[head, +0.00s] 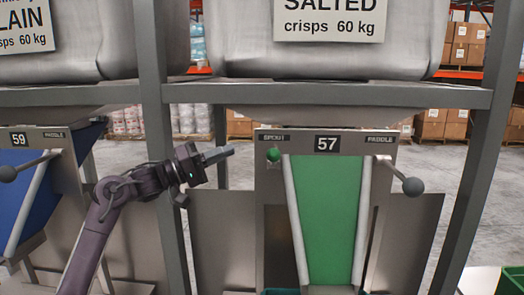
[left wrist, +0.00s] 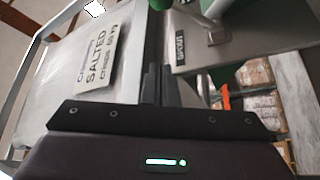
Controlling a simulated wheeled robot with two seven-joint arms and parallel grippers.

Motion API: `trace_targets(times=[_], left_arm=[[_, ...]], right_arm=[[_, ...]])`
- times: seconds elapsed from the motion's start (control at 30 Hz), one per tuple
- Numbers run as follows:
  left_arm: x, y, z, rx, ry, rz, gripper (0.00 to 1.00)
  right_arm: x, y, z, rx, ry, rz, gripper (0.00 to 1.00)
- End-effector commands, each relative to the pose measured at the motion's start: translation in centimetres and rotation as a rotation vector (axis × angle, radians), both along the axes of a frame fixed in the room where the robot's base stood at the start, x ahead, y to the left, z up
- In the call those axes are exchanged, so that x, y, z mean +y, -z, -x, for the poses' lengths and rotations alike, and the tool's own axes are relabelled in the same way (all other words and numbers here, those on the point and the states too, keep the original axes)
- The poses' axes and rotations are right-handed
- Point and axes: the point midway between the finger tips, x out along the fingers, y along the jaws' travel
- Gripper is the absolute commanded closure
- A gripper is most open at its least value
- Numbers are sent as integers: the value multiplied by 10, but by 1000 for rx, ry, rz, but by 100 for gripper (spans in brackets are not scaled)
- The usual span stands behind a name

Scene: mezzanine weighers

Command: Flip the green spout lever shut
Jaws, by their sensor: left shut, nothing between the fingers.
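The green spout lever (head: 273,155) shows as a round green knob under the SPOUT label, at the upper left of weigher 57's panel (head: 350,142). In the head view its knob seems to point toward me; its arm is hard to make out. My left gripper (head: 228,153) is shut and empty, just left of the knob with a visible gap. In the left wrist view the shut fingers (left wrist: 158,84) point toward the panel, and the SPOUT label (left wrist: 180,48) shows upper right. A metal lever arm and bracket (left wrist: 216,32) sit beside it, partly cut off. My right gripper is not in view.
The paddle lever (head: 412,187) with a grey knob is on the panel's right. A green chute (head: 329,215) runs down between them. A grey post (head: 160,140) stands behind my left forearm. Weigher 59 (head: 38,140) is at the left. A SALTED hopper (head: 330,60) hangs above.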

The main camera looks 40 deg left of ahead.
Motion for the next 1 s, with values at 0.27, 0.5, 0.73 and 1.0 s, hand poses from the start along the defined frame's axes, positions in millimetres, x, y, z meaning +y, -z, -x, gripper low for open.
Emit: trace_targets(times=[0.27, 0.5, 0.73, 1.0], left_arm=[[0, -3, 2, 0, 11, 11, 100], [-5, -8, -7, 1, 11, 9, 100], [-26, -23, -40, -2, 11, 10, 100], [-48, -34, -75, -2, 11, 11, 100]], right_arm=[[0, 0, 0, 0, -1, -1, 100], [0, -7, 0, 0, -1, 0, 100], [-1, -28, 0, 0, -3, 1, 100], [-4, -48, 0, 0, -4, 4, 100]])
